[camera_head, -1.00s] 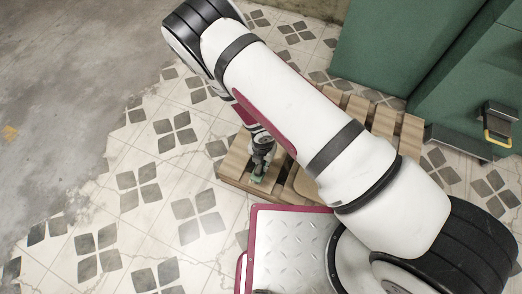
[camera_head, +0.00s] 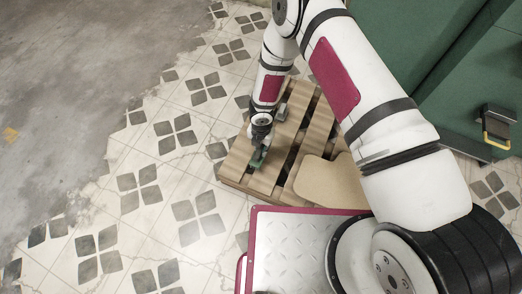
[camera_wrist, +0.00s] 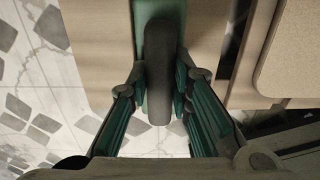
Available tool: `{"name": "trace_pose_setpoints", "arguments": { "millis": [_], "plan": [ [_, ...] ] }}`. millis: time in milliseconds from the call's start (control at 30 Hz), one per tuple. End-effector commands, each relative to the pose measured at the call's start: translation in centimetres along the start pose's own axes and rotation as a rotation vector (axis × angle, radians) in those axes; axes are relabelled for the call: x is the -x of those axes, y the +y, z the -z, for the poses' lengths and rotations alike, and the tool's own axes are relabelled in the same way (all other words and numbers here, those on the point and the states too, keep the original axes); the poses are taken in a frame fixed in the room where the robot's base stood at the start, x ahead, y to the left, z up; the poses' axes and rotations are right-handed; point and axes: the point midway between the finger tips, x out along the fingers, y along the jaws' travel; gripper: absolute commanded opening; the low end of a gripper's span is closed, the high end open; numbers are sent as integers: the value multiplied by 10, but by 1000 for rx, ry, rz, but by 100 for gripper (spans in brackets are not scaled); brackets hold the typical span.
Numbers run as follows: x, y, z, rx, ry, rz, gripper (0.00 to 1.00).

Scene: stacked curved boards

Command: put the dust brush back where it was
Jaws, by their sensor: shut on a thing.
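The dust brush (camera_head: 258,158) is green, with a dark rounded handle that shows in the wrist view (camera_wrist: 159,62). My gripper (camera_head: 261,146) is shut on the handle, with one finger on each side in the wrist view (camera_wrist: 159,80). The brush is over the left end of a wooden pallet (camera_head: 237,163); I cannot tell whether it touches the slats. The fingers hide part of the brush in the head view.
A tan curved board (camera_head: 328,182) lies on the pallet to the right of the brush, and also shows in the wrist view (camera_wrist: 295,55). A green cabinet (camera_head: 395,45) stands behind at the right. Tiled floor (camera_head: 160,185) lies free to the left.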

Motion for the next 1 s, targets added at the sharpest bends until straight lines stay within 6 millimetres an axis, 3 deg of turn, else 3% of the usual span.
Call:
{"name": "trace_pose_setpoints", "arguments": {
  "millis": [100, 200, 600, 633, 700, 1000],
  "plan": [
    [-26, 0, 1, 0, 2, 2, 0],
    [-36, 0, 0, -1, 1, 1, 0],
    [-39, 0, 0, -1, 0, 0, 0],
    [-38, 0, 0, -1, 1, 1, 26],
    [-38, 0, 0, -1, 1, 1, 40],
    [-37, 0, 0, -1, 1, 0, 40]
  ]
}}
